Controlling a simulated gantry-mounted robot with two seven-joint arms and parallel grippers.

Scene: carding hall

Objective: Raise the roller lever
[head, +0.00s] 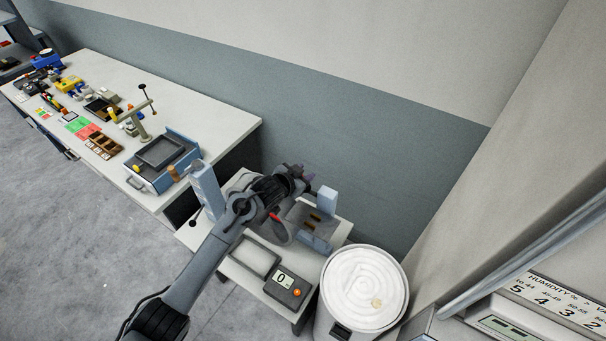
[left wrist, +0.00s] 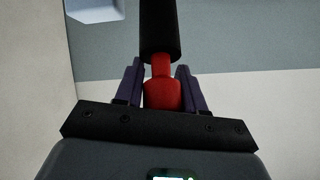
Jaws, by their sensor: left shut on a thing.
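The roller lever shows in the left wrist view as a red stem (left wrist: 162,92) with a black cylindrical part (left wrist: 158,30) beyond it. My left gripper (left wrist: 158,78) has its two purple fingers on either side of the red stem and is shut on it. In the head view my left gripper (head: 303,174) is over the back of a small roller machine, with its arm crossing the machine. The machine has pale blue end uprights (head: 327,201) and a grey roller body (head: 284,228), partly hidden by my arm. The lever is largely hidden there. My right gripper is not in view.
A box with a display reading 0 (head: 286,287) and a shallow tray (head: 254,257) sit at the front of the machine's table. A round can of white coiled fibre (head: 364,288) stands to the right. A cluttered workbench (head: 215,110) is at left; a wall stands behind.

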